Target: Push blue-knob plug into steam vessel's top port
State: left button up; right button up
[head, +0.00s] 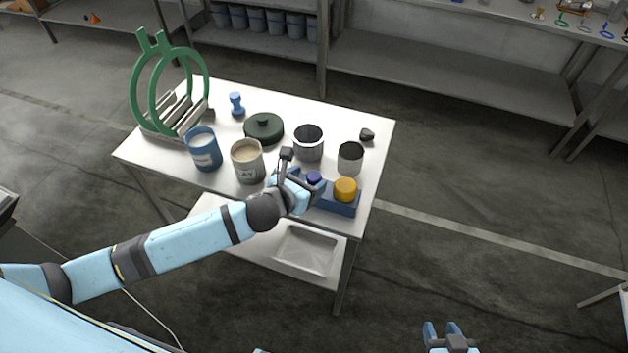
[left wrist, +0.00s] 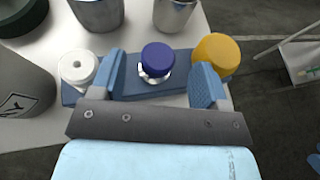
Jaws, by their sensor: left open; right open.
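The plug with the dark blue knob (head: 314,178) stands upright in a blue rack (head: 340,206) at the front right of the table. In the left wrist view the blue knob (left wrist: 157,57) lies between the spread fingers of my left gripper (left wrist: 160,66), with a gap on each side. In the head view my left gripper (head: 300,184) is at the rack, partly covering it. My right gripper (head: 449,338) is open and empty over the floor at the bottom edge. I cannot make out the steam vessel or its top port in either view.
A yellow knob (head: 345,189) and a white knob (left wrist: 77,66) flank the blue one closely. Metal cups (head: 308,143), a grey labelled can (head: 247,162), a blue can (head: 204,148), a dark green lid (head: 263,128) and a green ring stand (head: 170,90) crowd the table (head: 228,92).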

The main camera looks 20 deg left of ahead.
aim_at(313, 177)
pick_arm(q)
jog(key=x, duration=0.5)
jog(key=shift+w+f+p, duration=0.1)
jog(key=shift+w+p, duration=0.05)
jog(key=shift+p, duration=0.15)
jog(key=c, duration=1)
